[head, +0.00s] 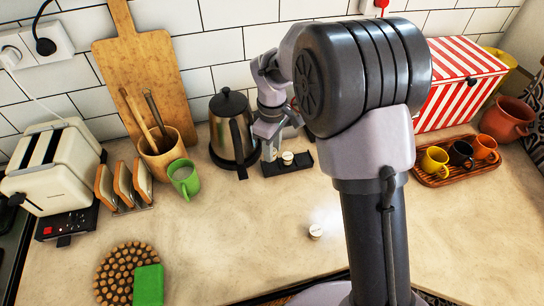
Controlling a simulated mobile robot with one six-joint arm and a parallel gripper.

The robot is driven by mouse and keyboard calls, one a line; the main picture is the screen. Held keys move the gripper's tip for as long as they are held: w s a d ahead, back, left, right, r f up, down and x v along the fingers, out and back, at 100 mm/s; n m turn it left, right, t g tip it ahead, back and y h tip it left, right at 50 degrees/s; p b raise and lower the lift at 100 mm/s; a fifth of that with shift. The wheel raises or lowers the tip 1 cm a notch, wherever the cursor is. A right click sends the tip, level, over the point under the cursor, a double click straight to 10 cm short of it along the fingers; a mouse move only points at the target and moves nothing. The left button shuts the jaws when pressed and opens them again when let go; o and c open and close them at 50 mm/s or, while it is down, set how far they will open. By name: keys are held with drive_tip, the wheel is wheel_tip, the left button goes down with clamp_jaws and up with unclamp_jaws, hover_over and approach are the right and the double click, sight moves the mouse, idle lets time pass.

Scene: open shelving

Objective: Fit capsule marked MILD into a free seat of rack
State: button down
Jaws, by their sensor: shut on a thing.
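The rack (303,161) is a small dark block on the counter, right of the kettle. A pale capsule (287,157) sits in it. My gripper (267,141) is over the rack's left end, pointing down. It is shut on a small whitish capsule (269,153), mostly hidden by the fingers. I cannot tell whether this capsule touches the rack. Another white capsule (315,231) stands loose on the counter in front. The word MILD cannot be read on any capsule. My arm hides part of the area right of the rack.
A steel and black kettle (231,126) stands close left of the rack. A green mug (184,178), a utensil pot (166,153), a toast rack (125,187) and a toaster (50,167) are farther left. A cup tray (455,172) is at right. The front middle counter is mostly clear.

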wheel_tip(320, 180, down, 4)
drive_tip(key=shift+r+b, duration=0.25)
drive_tip(key=shift+b, duration=0.7)
drive_tip(key=shift+f, duration=0.15)
drive_tip(key=c, duration=1.1)
unclamp_jaws()
drive_tip(key=shift+o, duration=0.2)
